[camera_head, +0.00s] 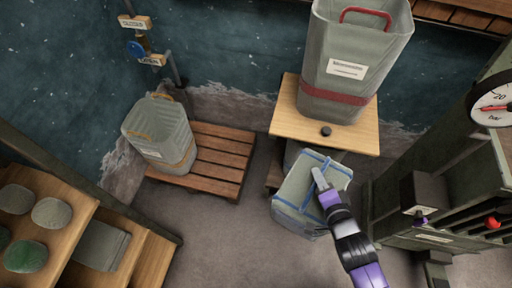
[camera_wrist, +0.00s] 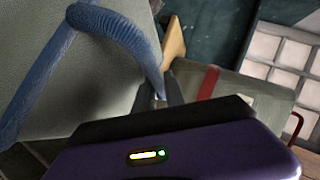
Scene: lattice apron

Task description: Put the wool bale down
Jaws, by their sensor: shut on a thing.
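The wool bale (camera_head: 298,190) is a pale grey-green block tied with blue straps. In the head view it hangs tilted in front of the wooden stand. My gripper (camera_head: 320,182) is shut on a blue strap at the top of the bale. In the wrist view the bale (camera_wrist: 105,75) fills the left side, and its thick blue strap (camera_wrist: 125,25) runs down to my gripper (camera_wrist: 160,98). The bale's underside is hidden, so I cannot tell how far it is above the floor.
A wooden stand (camera_head: 286,124) holds a tall grey bin (camera_head: 318,78) and a small dark knob. A green machine (camera_head: 450,195) with a gauge (camera_head: 492,103) stands right. Grey floor (camera_head: 215,235) is free in front.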

